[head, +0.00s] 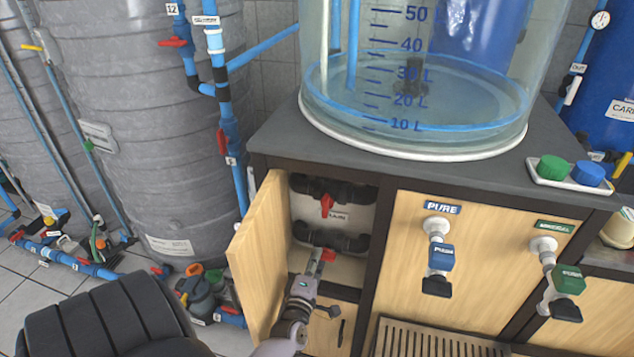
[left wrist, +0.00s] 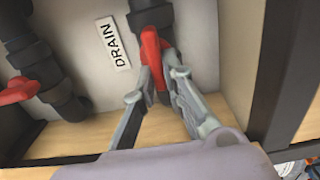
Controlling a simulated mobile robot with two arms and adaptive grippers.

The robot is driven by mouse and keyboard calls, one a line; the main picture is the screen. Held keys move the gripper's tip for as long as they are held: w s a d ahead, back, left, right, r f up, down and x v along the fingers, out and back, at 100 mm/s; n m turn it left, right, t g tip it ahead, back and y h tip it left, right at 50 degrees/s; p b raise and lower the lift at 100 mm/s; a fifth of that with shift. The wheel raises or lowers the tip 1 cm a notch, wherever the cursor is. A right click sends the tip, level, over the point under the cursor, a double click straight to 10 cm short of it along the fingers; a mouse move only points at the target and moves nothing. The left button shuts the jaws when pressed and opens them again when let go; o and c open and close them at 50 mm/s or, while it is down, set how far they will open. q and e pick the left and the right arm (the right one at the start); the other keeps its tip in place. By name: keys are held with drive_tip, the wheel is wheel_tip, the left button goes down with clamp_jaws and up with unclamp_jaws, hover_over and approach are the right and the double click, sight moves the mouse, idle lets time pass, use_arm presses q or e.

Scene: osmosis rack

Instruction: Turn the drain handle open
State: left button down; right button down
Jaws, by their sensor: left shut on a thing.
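The red drain handle (head: 328,255) is on the lower dark pipe inside the open cabinet below the clear tank. In the left wrist view the red handle (left wrist: 151,50) sits beside a white label reading DRAIN (left wrist: 113,43). Its long side appears to run roughly along the dark pipe there. My left gripper (head: 317,264) reaches into the cabinet and is shut on this handle. In the left wrist view the fingers (left wrist: 160,82) lie on both sides of it and hide part of it. My right gripper is not in view.
A second red handle (head: 327,205) is on the upper pipe; it also shows in the left wrist view (left wrist: 18,90). The wooden cabinet door (head: 258,260) stands open left of my arm. A dark frame post (head: 374,265) borders the opening on the right.

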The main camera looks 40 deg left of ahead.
use_arm(q)
drive_tip(key=shift+a, duration=0.1)
idle(0.4)
drive_tip(key=c, duration=1.7)
unclamp_jaws()
drive_tip(key=shift+o, duration=0.2)
drive_tip(key=shift+s, duration=0.1)
drive_tip(key=v, duration=1.2)
